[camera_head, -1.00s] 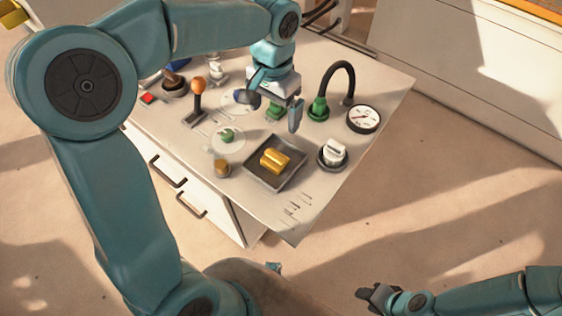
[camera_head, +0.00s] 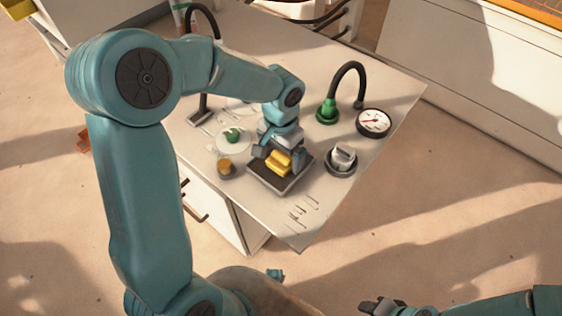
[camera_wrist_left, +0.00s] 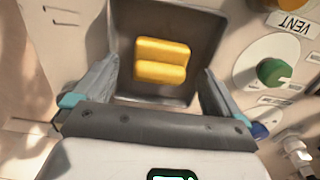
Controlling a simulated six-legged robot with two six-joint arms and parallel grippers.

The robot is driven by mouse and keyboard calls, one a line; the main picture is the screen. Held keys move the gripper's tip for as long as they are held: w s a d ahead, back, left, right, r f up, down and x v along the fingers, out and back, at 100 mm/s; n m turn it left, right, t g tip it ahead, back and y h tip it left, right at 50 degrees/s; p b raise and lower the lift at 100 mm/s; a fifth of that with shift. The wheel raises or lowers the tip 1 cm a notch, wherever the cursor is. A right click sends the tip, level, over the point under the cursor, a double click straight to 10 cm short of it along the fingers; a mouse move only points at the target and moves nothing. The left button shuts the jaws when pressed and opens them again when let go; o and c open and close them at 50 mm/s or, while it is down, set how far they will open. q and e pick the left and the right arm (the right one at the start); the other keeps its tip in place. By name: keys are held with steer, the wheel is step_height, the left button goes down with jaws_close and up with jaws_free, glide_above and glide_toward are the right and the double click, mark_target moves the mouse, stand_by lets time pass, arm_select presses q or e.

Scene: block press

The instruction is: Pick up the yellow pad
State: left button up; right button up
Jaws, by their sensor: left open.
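The yellow pad (camera_head: 280,163), a ribbed block, lies in a dark square tray (camera_head: 263,181) on the worktop. My left gripper (camera_head: 278,152) is over the tray, pointing down, with its fingers spread around the pad's position. In the left wrist view the pad (camera_wrist_left: 162,62) shows between the open fingers, with a gap on each side. The tray (camera_wrist_left: 125,25) shows around it. I cannot tell how far above the pad the fingertips are. My right gripper (camera_head: 375,305) is low at the front, away from the worktop; its jaw opening is unclear.
A green fitting with a black hose (camera_head: 327,112) is behind. A brown knob (camera_head: 225,168) and a green knob (camera_head: 233,135) are to the left. The worktop's front corner is mostly clear.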

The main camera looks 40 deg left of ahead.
mark_target(282, 156)
arm_select(q)
step_height(282, 156, down, 2)
steer(key=shift+w, duration=0.1)
steer(key=c, duration=1.1)
steer(key=shift+c, duration=0.2)
step_height(282, 156, up, 20)
steer(key=p, duration=0.3)
steer(key=shift+p, duration=0.4)
steer(key=shift+o, duration=0.5)
